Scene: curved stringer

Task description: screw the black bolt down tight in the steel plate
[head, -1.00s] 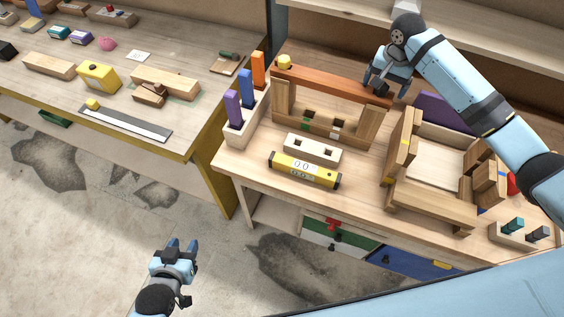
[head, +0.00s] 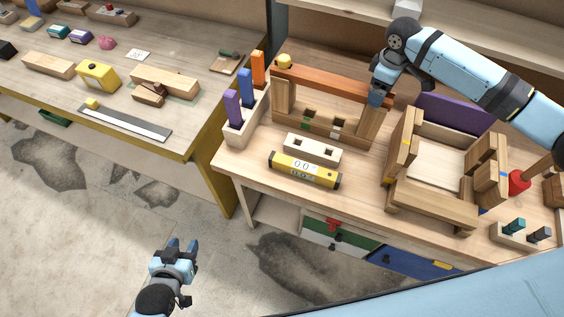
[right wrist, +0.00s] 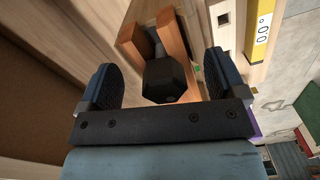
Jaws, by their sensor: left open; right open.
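In the right wrist view a black hexagonal bolt head (right wrist: 168,80) with a grey shank behind it sits between the fingers, close to reddish-brown wood. My right gripper (right wrist: 165,75) is open, with one finger on each side of the head and a gap to each. In the head view my right gripper (head: 377,97) is at the right end of the reddish-brown beam (head: 330,82); the bolt is hidden there. I cannot make out a steel plate. My left gripper (head: 182,245) is open and empty above the floor, away from the tables.
Under the beam stand wooden posts (head: 372,127). In front are a pale block with square holes (head: 313,149) and a yellow level (head: 303,172). A wooden frame (head: 430,212) and purple panel (head: 455,113) stand to the right. A tool rack (head: 247,112) is at the left.

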